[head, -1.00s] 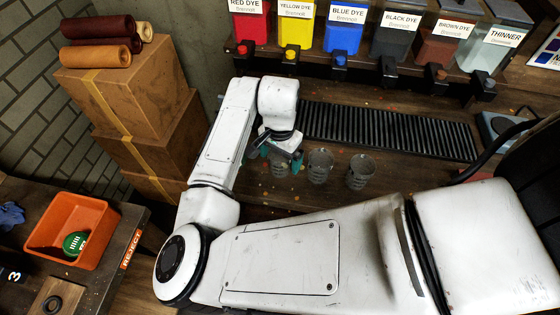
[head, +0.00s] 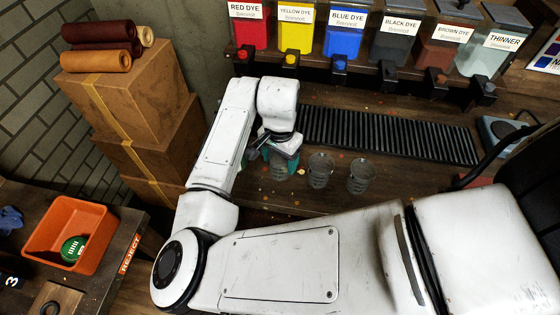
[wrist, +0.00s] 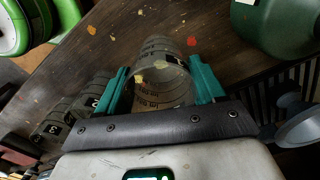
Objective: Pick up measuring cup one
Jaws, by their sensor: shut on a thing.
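My gripper (head: 281,164) is low over the dark wooden bench in the head view, left of two grey measuring cups. In the wrist view its teal fingers (wrist: 163,82) are shut on a clear grey, ribbed measuring cup (wrist: 160,62), one finger on each side. Its number is not readable, but the cups beside it are marked 2 and 3, so I take it as measuring cup one. Measuring cup two (wrist: 92,97) and measuring cup three (wrist: 52,126) stand at left in the wrist view. They appear in the head view as cup two (head: 320,171) and cup three (head: 361,176).
A black ribbed mat (head: 390,134) lies behind the cups. Dye dispensers (head: 345,32) line the back. Cardboard boxes (head: 150,110) stand at left, with an orange reject bin (head: 95,252) in front. Green objects (wrist: 285,25) flank the held cup in the wrist view.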

